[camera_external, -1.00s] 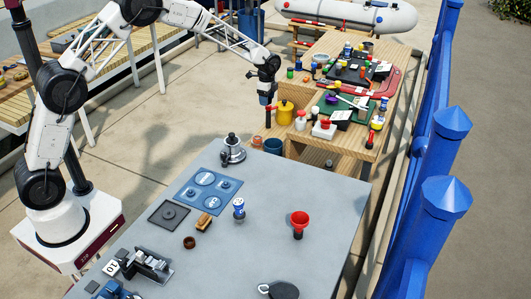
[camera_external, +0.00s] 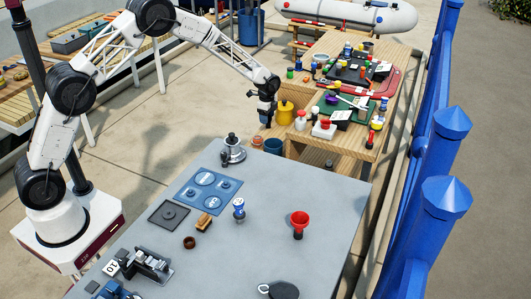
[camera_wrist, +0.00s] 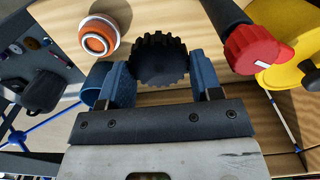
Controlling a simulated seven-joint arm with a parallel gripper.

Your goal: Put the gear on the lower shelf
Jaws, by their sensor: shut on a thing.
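My gripper (camera_wrist: 160,72) is shut on a dark toothed gear (camera_wrist: 158,50), which sits between its two blue fingers in the wrist view. In the external view my gripper (camera_external: 265,118) hangs at the left end of the wooden shelf unit (camera_external: 345,147), beside the yellow pot. The gear is too small to make out there. Light wooden boards (camera_wrist: 165,15) lie behind the gear in the wrist view. I cannot tell whether the gear touches them, or which board is the lower shelf.
A yellow pot (camera_external: 285,112) and a red knob (camera_wrist: 250,48) are close on the right. An orange-white round item (camera_wrist: 97,38) and a blue cup (camera_external: 273,146) are close by. The upper wooden surface is crowded. The grey table (camera_external: 265,195) has clear areas.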

